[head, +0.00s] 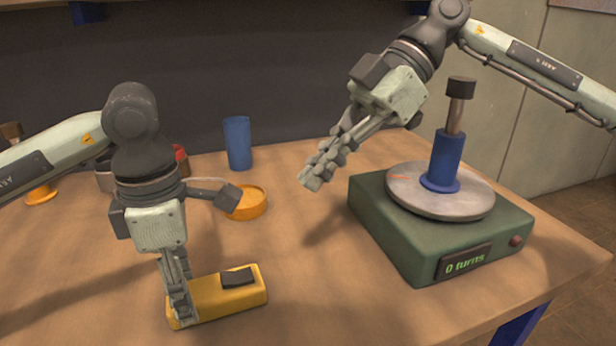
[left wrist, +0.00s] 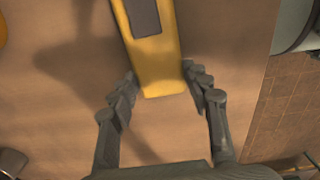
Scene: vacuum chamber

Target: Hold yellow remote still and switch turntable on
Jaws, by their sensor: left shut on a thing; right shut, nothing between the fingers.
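The yellow remote (head: 215,297) lies flat near the front of the table, with a dark rocker pad on its top. It also shows in the left wrist view (left wrist: 160,65). My left gripper (head: 180,312) points down and is shut on the remote's left end, a finger on either side. The green turntable (head: 388,228) stands at the right, its display reading "0 turns". On its round grey plate stands a blue holder (head: 446,158) with a dark-capped rod. My right gripper (head: 310,180) is shut and empty, above the table left of the turntable.
A blue cup (head: 238,143) stands at the back. An orange round dish (head: 250,204) lies behind the remote, partly hidden by a dark block-ended tool. More items stand at the far left behind my left arm. The table between remote and turntable is clear.

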